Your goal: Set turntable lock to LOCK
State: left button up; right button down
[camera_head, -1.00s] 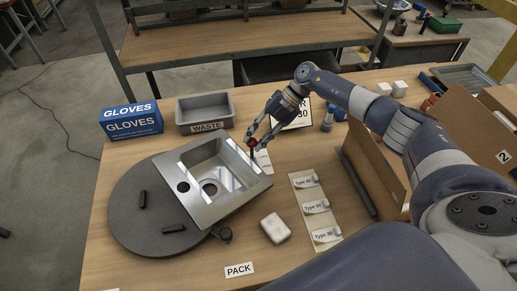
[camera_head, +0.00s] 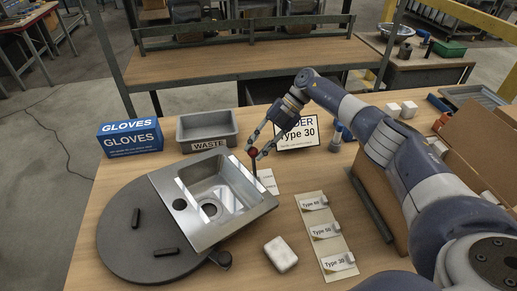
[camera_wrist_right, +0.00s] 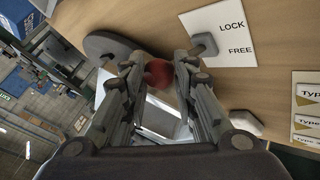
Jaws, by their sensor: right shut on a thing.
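The turntable lock lever shows as a red ball knob (camera_head: 252,152) on a thin dark rod, behind the right edge of the sink. My right gripper (camera_head: 254,153) is shut on the red knob; in the right wrist view the knob (camera_wrist_right: 158,73) sits between its fingertips. A white card reading LOCK and FREE (camera_wrist_right: 222,28) lies on the table beside it. A grey piece (camera_wrist_right: 203,44) overlaps the card edge near the two words; I cannot tell which word it marks. The round grey turntable (camera_head: 118,225) carries a steel sink (camera_head: 165,183). My left gripper is not in view.
A grey WASTE bin (camera_head: 190,128) and a blue GLOVES box (camera_head: 130,138) stand behind the turntable. A white block (camera_head: 281,254) and a strip of type labels (camera_head: 328,238) lie to the right. A cardboard box (camera_head: 478,150) stands at far right.

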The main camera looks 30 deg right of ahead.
jog(key=shift+w+d, duration=0.15)
jog(key=shift+w, duration=0.1)
jog(key=c, duration=1.6)
grip_release()
jog(key=shift+r, duration=0.1)
jog(key=o, duration=0.3)
jog(key=shift+w, duration=0.1)
jog(key=v, duration=1.1)
jog(key=shift+d+r, duration=0.1)
jog(key=shift+d, duration=0.25)
